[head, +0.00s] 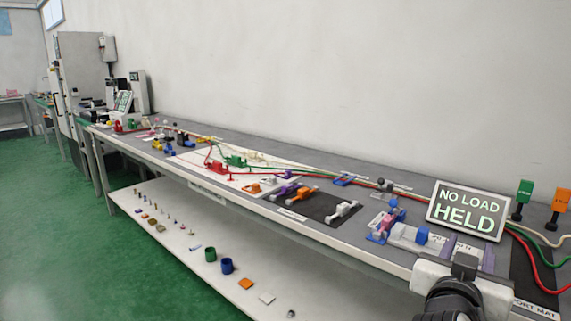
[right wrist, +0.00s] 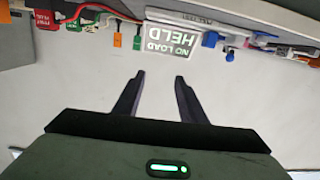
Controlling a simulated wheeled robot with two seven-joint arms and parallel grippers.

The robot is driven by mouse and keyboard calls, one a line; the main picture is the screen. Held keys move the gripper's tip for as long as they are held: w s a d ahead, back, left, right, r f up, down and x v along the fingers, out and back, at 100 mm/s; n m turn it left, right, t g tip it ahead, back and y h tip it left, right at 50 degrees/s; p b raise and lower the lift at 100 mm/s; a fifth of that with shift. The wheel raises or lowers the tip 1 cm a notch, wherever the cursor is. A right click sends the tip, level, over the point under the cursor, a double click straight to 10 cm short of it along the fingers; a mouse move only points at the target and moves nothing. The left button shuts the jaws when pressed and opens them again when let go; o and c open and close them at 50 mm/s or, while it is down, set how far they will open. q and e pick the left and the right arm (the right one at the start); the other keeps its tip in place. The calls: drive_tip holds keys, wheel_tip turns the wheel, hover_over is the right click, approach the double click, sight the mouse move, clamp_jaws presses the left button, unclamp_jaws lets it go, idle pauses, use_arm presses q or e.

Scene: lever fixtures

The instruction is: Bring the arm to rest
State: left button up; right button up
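My right gripper (head: 464,266) shows at the bottom right of the head view, in front of the bench's front edge and below the sign. In the right wrist view its two dark fingers (right wrist: 160,78) stand apart with nothing between them. A grey sign (head: 467,210) reading "NO LOAD HELD" stands on the bench; it also shows upside down in the right wrist view (right wrist: 170,42), beyond the fingertips. A blue and pink lever fixture (head: 386,222) sits left of the sign. My left gripper is in neither view.
The long grey bench (head: 330,234) carries several coloured fixtures and cables. Green (head: 524,192) and orange (head: 561,201) tags stand at the right end. A lower white shelf (head: 180,252) holds small parts, including a blue cup (head: 227,266). The green floor at left is clear.

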drive_tip(key=s+a+f+n+g+y, duration=0.1)
drive_tip(key=s+f+n+g+y, duration=0.2)
drive_tip(key=f, duration=0.7)
drive_tip(key=s+a+f+n+g+y, duration=0.1)
drive_tip(key=s+a+f+y, duration=0.3)
drive_tip(key=f, duration=0.6)
drive_tip(key=s+a+f+n+g+y, duration=0.25)
drive_tip(key=s+f, duration=0.25)
drive_tip(key=s, duration=0.6)
drive_tip(key=s+a+f+n+g+y, duration=0.25)
drive_tip(key=s+f+g, duration=0.2)
drive_tip(key=s, duration=0.55)
use_arm(q)
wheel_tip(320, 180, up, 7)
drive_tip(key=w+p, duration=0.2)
drive_tip(key=p, duration=0.7)
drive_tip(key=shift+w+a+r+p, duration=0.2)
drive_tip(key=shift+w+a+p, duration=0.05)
drive_tip(key=shift+p, duration=0.1)
use_arm(e)
drive_tip(key=w+a+f+t+y, duration=0.1)
drive_tip(key=w+a+t, duration=0.4)
drive_tip(key=a+t, duration=0.1)
drive_tip(key=shift+a+f+n, duration=0.3)
drive_tip(key=shift+a+f, duration=0.1)
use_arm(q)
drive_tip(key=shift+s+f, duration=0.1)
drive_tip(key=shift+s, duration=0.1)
